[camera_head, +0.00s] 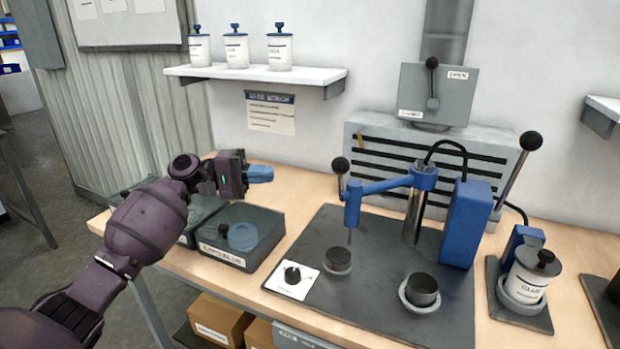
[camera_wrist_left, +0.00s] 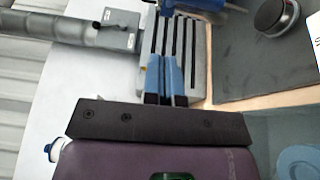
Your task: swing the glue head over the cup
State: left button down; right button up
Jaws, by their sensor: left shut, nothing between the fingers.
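The glue head is a blue swing arm (camera_head: 385,186) on a metal post, with a nozzle (camera_head: 351,215) hanging from its left end. The nozzle tip appears near a low dark round holder (camera_head: 338,261); I cannot tell whether it is directly above it. A dark open cup (camera_head: 422,288) stands upright in a grey ring at the right front, clear of the nozzle. My left gripper (camera_head: 262,174) is shut and empty, left of the glue head and apart from it. Its blue fingers (camera_wrist_left: 172,78) show in the left wrist view. My right gripper is not in view.
A glue jar (camera_head: 530,275) stands right.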

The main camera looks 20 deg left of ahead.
pick_arm(q)
jog(key=s+d+x, duration=0.1)
jog(key=s+x, duration=0.1)
jog(key=x, duration=1)
jog(key=shift+s+d+p, duration=0.2)
jog(key=shift+d+p, duration=0.15)
jog(key=shift+p, duration=0.1)
